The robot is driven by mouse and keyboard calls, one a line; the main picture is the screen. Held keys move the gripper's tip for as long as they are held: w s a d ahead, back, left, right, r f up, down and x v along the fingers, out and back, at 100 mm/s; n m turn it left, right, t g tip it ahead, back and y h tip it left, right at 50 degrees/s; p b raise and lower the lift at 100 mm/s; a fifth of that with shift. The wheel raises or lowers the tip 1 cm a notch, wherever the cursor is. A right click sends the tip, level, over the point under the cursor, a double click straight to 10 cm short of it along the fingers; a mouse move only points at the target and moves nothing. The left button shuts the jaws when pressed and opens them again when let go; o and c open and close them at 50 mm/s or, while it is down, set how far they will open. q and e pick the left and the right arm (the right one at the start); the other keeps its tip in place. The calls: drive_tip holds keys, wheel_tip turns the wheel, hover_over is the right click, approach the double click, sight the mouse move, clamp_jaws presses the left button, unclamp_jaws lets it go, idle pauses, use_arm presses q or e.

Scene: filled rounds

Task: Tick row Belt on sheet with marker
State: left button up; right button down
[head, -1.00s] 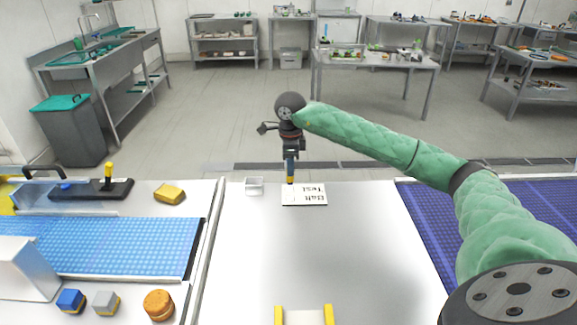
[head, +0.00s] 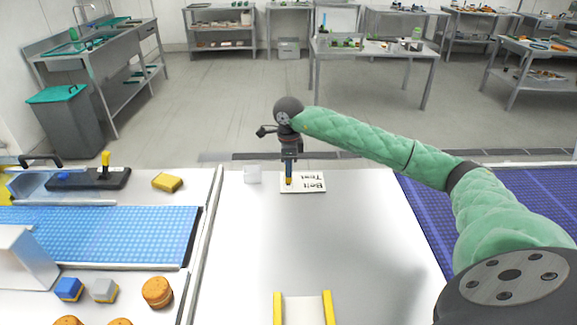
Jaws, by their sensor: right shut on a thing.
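The white sheet (head: 304,188) lies near the far edge of the white table. It carries two rows of dark lettering, upside down from here, which read as Belt and Test. My right gripper (head: 289,160) points down above the sheet's left part and is shut on the marker (head: 289,172), a blue stick with a yellow-orange lower end. The marker is upright, its tip over the sheet's left side; I cannot tell whether it touches. No tick mark can be made out. My left gripper is not in view.
Yellow posts (head: 328,307) stand at the table's near edge. A blue belt (head: 110,235) runs on the left, a dark blue one (head: 418,220) on the right. The table's middle is clear.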

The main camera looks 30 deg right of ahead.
idle(0.5)
drive_tip(key=shift+f+b, duration=0.35)
drive_tip(key=shift+f, duration=0.1)
idle(0.8)
drive_tip(key=shift+f+b, duration=0.15)
drive_tip(key=shift+b, duration=0.2)
idle(1.6)
drive_tip(key=shift+r+p, duration=0.9)
drive_tip(key=shift+r, duration=2.7)
